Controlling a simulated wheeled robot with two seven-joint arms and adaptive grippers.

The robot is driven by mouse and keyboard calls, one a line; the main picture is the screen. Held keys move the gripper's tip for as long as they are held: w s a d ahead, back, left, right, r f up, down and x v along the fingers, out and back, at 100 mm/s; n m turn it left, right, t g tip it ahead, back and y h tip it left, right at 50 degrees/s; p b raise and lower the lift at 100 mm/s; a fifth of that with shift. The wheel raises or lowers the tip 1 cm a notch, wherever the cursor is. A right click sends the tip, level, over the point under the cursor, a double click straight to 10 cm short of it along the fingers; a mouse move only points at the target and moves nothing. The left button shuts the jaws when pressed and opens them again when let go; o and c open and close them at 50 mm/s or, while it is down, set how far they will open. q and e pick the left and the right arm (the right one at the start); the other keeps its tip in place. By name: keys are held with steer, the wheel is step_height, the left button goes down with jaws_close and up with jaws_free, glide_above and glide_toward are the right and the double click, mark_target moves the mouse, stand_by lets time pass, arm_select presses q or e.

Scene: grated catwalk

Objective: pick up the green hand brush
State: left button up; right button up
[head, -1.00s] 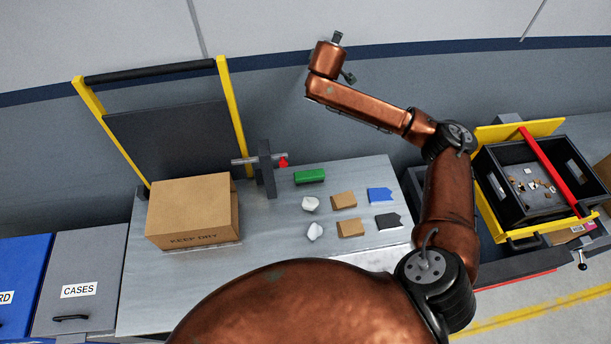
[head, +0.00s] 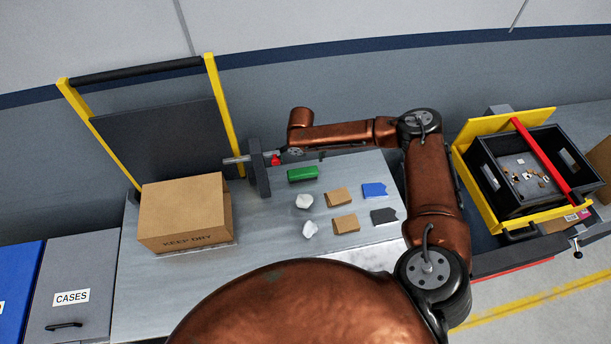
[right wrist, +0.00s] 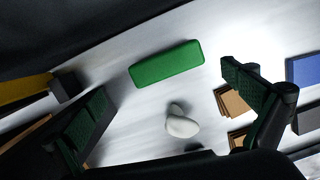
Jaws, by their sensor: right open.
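The green hand brush (head: 302,174) shows as a green block lying flat on the grey worktop, near its back edge. In the right wrist view the brush (right wrist: 167,64) lies beyond and between my spread fingers, untouched. My right gripper (right wrist: 165,95) is open and empty. In the head view my right gripper (head: 297,154) is small and dark, partly hidden by its wrist, just behind the brush and above the worktop. My left gripper is not in view.
Two white crumpled lumps (head: 305,201), brown pieces (head: 339,197), a blue piece (head: 374,190) and a dark grey piece (head: 384,216) lie in front. A cardboard box (head: 185,212) and an upright grey clamp-like fixture (head: 259,168) stand left. A black crate (head: 487,178) is right.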

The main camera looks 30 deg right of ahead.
mark_target(303, 171)
steer(key=shift+s+d+f+n, duration=0.1)
steer(key=shift+s+f+n, duration=0.1)
steer(key=shift+f+n, duration=0.2)
steer(key=shift+s+d+f+n, duration=0.1)
steer(key=shift+s+f+n, duration=0.05)
steer(key=shift+f+n, duration=0.2)
steer(key=shift+w+d+f+p, duration=0.1)
steer(key=shift+w+f, duration=0.05)
steer(key=shift+f, duration=1.15)
steer(key=shift+w+d+f+p, duration=0.1)
steer(key=shift+f, duration=1.25)
steer(key=shift+w+d+f+p, duration=0.1)
steer(key=shift+w+f, duration=0.05)
steer(key=shift+f, duration=1.15)
steer(key=shift+c, duration=0.7)
steer(key=c, duration=0.8)
steer(key=shift+r, duration=0.1)
step_height(303, 171, up, 28)
steer(key=shift+a+f+b, duration=0.1)
steer(key=shift+b, duration=0.5)
